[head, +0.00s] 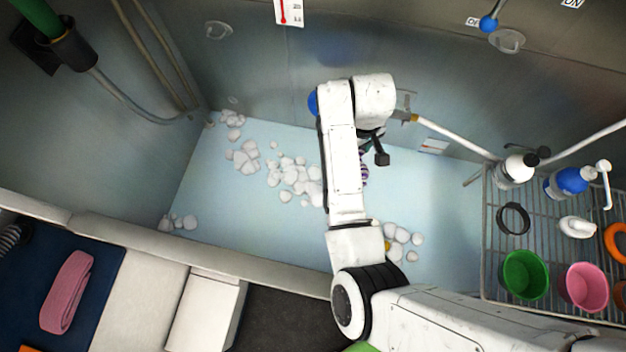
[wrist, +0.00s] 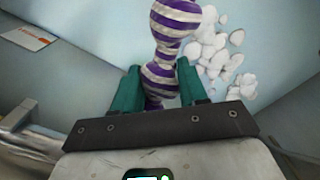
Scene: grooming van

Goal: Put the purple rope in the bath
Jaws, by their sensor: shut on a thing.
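The purple rope (wrist: 160,77) has purple and white stripes and a knotted shape. In the wrist view it sits between the green fingers of my gripper (wrist: 160,88), which is shut on it. In the head view a small part of the rope (head: 364,172) shows beside my arm, over the bath; the rest is hidden. The bath (head: 225,205) has a pale blue floor and metal walls. The rope is above the bath floor; I cannot tell whether it touches it.
White foam clumps (head: 290,175) lie on the bath floor. A wire rack (head: 505,245) at the right holds bottles, a green cup (head: 524,274) and a pink cup (head: 585,286). A pink folded towel (head: 67,291) lies at the lower left. The bath's front rim (head: 200,254) runs below.

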